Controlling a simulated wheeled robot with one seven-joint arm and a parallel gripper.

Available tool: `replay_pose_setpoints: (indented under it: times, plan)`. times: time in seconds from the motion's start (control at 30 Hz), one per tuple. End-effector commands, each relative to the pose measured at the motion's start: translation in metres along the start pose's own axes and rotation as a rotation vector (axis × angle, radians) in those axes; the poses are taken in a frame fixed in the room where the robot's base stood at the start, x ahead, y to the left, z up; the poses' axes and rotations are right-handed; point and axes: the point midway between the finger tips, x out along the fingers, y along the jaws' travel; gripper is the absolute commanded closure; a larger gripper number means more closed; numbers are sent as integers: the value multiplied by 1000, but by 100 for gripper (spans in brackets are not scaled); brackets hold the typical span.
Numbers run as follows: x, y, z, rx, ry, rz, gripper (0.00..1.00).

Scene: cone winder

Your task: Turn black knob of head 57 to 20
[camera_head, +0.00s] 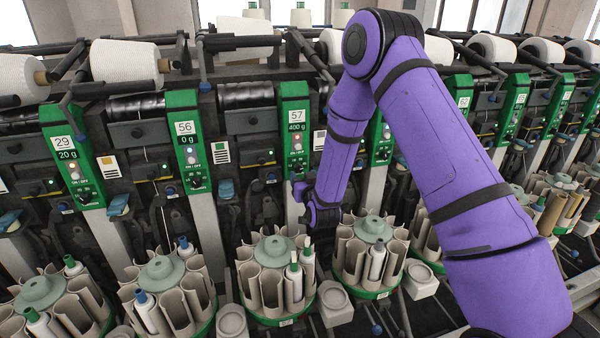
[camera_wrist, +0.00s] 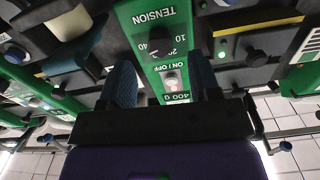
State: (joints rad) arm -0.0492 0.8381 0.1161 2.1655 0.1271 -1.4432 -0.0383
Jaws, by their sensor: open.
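The green panel of head 57 (camera_head: 295,120) stands in the middle of the head view, with its display reading 400 g. In the wrist view the panel (camera_wrist: 135,18) appears upside down, with the word TENSION, scale numbers and a black knob (camera_wrist: 160,38). Which number the knob points at is too small to tell. My gripper (camera_wrist: 162,66) is open and empty. Its two dark fingers stand apart on either side of the panel, with the knob between and beyond their tips. No contact shows. In the head view my wrist is low beside this panel, and the fingers are hard to make out.
A white button (camera_wrist: 170,80) marked ON / OFF lies between the fingers. Head 56 (camera_head: 188,140) and head 29 (camera_head: 68,155) stand to the left. A bobbin magazine (camera_head: 262,290) sits below head 57. Dark levers and a black round part (camera_wrist: 252,55) flank the panel.

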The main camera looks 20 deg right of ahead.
Motion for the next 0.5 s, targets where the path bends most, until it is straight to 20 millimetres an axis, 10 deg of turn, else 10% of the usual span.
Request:
replay_pose_setpoints:
  times: [0.5]
  plan:
    - [39, 0, 0, 1, -2, 0, 43]
